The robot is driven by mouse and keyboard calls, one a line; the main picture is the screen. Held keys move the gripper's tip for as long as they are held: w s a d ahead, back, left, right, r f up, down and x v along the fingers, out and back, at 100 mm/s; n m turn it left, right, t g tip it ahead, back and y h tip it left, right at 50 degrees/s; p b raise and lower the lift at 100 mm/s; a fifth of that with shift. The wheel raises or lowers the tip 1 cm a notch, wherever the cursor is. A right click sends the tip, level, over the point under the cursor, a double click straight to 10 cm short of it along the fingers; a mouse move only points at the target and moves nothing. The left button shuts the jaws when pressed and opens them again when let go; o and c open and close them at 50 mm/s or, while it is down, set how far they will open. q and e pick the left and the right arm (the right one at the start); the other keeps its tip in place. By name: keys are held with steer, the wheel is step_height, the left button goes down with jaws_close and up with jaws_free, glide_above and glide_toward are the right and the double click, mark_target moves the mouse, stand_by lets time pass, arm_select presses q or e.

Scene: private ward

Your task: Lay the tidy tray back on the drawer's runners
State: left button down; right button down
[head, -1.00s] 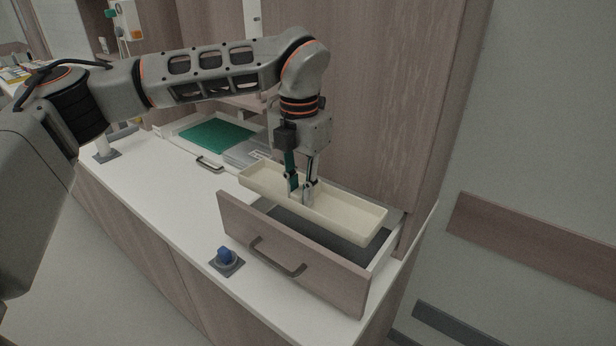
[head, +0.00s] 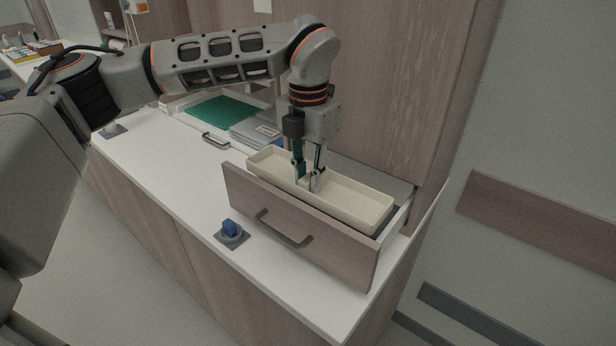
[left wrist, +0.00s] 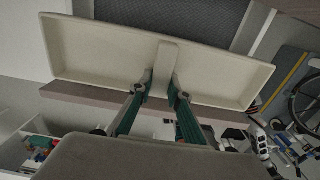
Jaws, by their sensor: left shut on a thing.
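The tidy tray (head: 355,207) is a long, shallow cream tray with a crosswise divider in its middle. It lies over the open drawer (head: 295,228), along the inside of its wooden front. My left gripper (head: 308,184) points down into the tray and is shut on the divider, which shows between the fingers in the left wrist view (left wrist: 163,68). The tray looks roughly level; I cannot tell whether it touches the runners, which it partly hides. Grey drawer interior shows behind it. My right gripper is not in view.
A blue knob on a grey base (head: 231,232) sits on the white counter left of the drawer. Behind are a green mat (head: 222,110) in another open drawer and a grey box (head: 256,130). A tall wooden cabinet (head: 400,90) stands close behind the tray.

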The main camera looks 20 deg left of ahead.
arm_select(q)
steer(key=shift+f, duration=0.1)
steer(key=shift+f+b, duration=0.75)
steer(key=shift+f, duration=0.65)
steer(key=shift+f, duration=0.3)
steer(key=c, duration=1.8)
jaws_free()
step_height(320, 180, up, 12)
